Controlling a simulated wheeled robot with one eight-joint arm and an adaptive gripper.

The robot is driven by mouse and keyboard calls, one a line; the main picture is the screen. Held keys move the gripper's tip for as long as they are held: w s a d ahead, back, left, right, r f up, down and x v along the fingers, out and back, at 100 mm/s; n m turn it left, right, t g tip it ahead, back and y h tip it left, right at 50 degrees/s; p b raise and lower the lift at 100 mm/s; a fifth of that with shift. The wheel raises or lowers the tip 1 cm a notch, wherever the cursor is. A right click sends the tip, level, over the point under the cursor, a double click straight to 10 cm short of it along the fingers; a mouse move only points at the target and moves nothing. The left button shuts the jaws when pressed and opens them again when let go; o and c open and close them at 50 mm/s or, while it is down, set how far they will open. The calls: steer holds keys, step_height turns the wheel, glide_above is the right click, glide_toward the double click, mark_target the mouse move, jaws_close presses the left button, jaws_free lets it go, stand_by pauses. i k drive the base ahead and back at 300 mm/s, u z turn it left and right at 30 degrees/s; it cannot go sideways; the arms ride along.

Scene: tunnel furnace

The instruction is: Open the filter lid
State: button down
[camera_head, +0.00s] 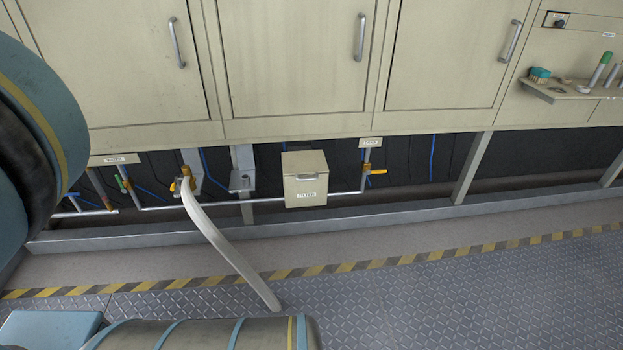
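The filter box (305,190) is a small cream box under the cabinets, a little left of the middle of the head view. A "FILTER" label is on its front. Its lid (304,162) is on top and looks shut. The box sits in line with a thin horizontal pipe (343,193). My gripper is not in view. Parts of my own body fill the left edge and the bottom left.
Cream cabinets (295,60) with metal handles stand above the box. A thick pale hose (228,250) runs from a valve (183,184) to the floor. A yellow-handled valve (376,173) is right of the box. The metal floor (480,290) at right is clear.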

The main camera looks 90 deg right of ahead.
mark_target(297, 164)
steer(key=z, duration=3.7)
steer(key=k, duration=0.65)
steer(key=z, duration=0.25)
steer(key=i, duration=0.5)
